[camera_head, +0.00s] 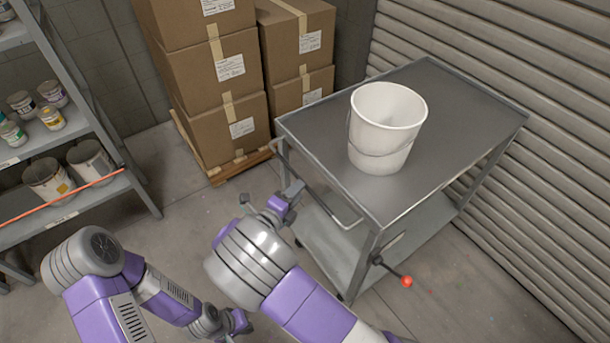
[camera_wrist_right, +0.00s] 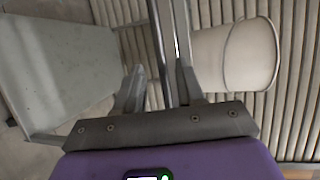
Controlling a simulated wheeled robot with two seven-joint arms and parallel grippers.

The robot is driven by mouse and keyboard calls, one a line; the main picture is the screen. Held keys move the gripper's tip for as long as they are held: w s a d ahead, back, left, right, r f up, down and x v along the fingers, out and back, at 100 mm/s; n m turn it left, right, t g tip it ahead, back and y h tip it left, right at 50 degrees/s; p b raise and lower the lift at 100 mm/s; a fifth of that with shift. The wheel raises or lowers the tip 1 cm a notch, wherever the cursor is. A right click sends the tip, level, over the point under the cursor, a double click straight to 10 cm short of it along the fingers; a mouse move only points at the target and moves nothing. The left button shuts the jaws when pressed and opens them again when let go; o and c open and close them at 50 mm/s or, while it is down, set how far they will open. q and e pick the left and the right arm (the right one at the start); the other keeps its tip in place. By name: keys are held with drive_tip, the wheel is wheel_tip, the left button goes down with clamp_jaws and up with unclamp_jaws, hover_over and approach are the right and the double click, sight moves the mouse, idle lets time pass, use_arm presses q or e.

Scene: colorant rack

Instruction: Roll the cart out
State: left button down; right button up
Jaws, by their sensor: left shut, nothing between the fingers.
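The grey metal cart (camera_head: 460,115) stands beside the shutter, with a white bucket (camera_head: 385,125) upright on its top. Its tubular handle (camera_head: 318,192) is on the near left side. A lever with a red knob (camera_head: 406,282) sticks out from the near corner. My right gripper (camera_head: 285,198) is by the handle; in the wrist view its fingers (camera_wrist_right: 160,88) are apart. Metal bars of the cart (camera_wrist_right: 168,35) and the bucket (camera_wrist_right: 235,55) show beyond them. Whether the handle lies between the fingers is unclear. My left gripper (camera_head: 240,323) is shut and empty, low over the floor.
Stacked cardboard boxes (camera_head: 210,75) stand on a wooden pallet (camera_head: 222,172) left of the cart. A shelf rack (camera_head: 120,185) with paint cans is at the left. The ribbed shutter (camera_head: 550,50) closes off the right. Floor between rack and cart is clear except for my arms.

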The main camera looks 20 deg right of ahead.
drive_tip(key=r+b+x, duration=0.1)
drive_tip(key=x, duration=0.5)
drive_tip(key=shift+s+d+f, duration=0.2)
drive_tip(key=shift+d+f, duration=0.15)
drive_tip(key=shift+f, duration=0.05)
clamp_jaws()
